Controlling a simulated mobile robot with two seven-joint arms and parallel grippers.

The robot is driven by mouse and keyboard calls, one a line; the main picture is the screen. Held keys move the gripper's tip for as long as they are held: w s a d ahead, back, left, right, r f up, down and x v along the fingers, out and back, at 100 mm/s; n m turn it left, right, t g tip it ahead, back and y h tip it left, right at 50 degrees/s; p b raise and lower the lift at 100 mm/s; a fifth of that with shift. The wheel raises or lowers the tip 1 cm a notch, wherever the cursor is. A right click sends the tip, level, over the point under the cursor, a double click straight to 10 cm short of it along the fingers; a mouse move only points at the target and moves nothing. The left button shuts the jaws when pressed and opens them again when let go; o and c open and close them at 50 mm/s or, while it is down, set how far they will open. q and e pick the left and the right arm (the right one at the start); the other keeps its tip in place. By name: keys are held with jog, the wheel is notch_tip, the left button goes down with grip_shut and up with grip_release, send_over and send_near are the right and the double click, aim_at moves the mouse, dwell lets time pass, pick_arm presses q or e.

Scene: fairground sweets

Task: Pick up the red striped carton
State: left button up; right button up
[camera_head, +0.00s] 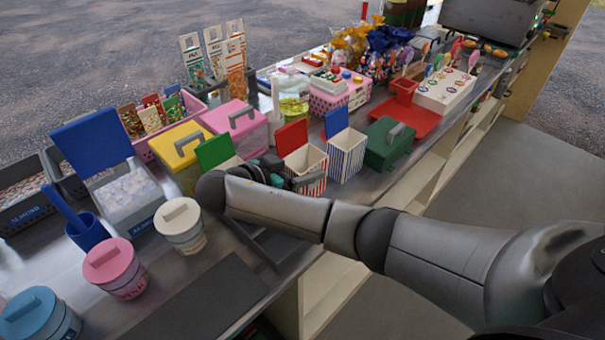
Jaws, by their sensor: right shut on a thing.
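The red striped carton (314,161) stands upright on the counter, with its red lid (291,137) raised. My right gripper (297,178) comes from the front left, low against the carton, and is shut on it. A dark finger lies across the carton's near side; the gripper body and wrist hide part of its lower left. I cannot tell whether its base touches the counter. My left gripper is not in view.
A blue striped carton (346,157) stands close on the right, and a green-lidded carton (214,152) on the left. A dark green box (385,148), pink box (240,122) and yellow box (176,146) are near. Pots (181,229) stand front left. A dark mat (205,300) lies bare in front.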

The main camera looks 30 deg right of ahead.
notch_tip(320, 180, up, 17)
jog(key=p, duration=0.6)
